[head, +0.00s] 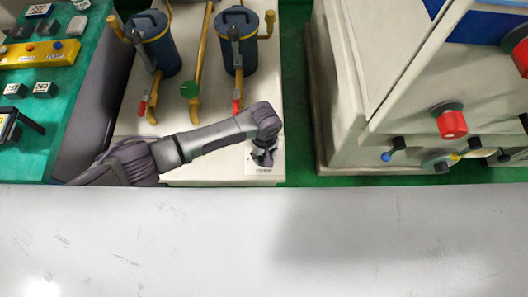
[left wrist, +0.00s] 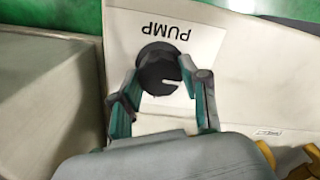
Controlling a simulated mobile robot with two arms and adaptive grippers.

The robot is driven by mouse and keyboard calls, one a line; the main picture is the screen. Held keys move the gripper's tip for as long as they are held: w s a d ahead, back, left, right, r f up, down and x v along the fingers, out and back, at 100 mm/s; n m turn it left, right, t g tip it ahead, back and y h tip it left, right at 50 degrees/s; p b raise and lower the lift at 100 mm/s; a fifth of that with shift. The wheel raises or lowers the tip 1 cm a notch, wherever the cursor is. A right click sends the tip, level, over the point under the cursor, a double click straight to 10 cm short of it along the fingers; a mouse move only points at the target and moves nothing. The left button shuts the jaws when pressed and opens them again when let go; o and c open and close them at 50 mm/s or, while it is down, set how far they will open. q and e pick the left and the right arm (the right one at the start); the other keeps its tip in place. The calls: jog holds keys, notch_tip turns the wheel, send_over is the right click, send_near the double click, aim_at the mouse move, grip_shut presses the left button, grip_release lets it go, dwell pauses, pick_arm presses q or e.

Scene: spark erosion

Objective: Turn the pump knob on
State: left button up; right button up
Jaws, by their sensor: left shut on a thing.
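The pump knob (left wrist: 158,68) is a round black knob with a white mark at its right side, on a white label plate (left wrist: 195,38) that reads PUMP, upside down in the left wrist view. My left gripper (left wrist: 160,85) has its two fingers on either side of the knob and is shut on it. In the head view my left arm comes in from the left and bends down, with the left gripper (head: 263,157) at the label plate on the front corner of the pale cabinet. The gripper mostly hides the knob there. My right gripper is not in view.
Two blue canisters (head: 158,50) (head: 238,48) with yellow pipes and red-tipped levers stand on the pale cabinet (head: 205,140) behind my arm. A large pale machine (head: 345,80) stands at the right, across a green floor gap.

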pick_arm(q)
jog(key=shift+s+r+m+p, duration=0.1)
jog(key=shift+r+m+p, duration=0.05)
jog(key=shift+m+p, duration=1.75)
jog(key=shift+m, duration=0.6)
jog(key=m, duration=0.2)
jog(key=shift+m+p, duration=0.3)
jog(key=shift+p, duration=0.05)
jog(key=m, duration=0.3)
jog(key=shift+m+p, duration=0.35)
jog(key=shift+m, duration=0.05)
jog(key=m, duration=0.6)
jog(key=shift+p, duration=0.3)
jog(key=shift+m, duration=0.3)
jog(key=o, duration=1.1)
jog(key=shift+o, duration=0.2)
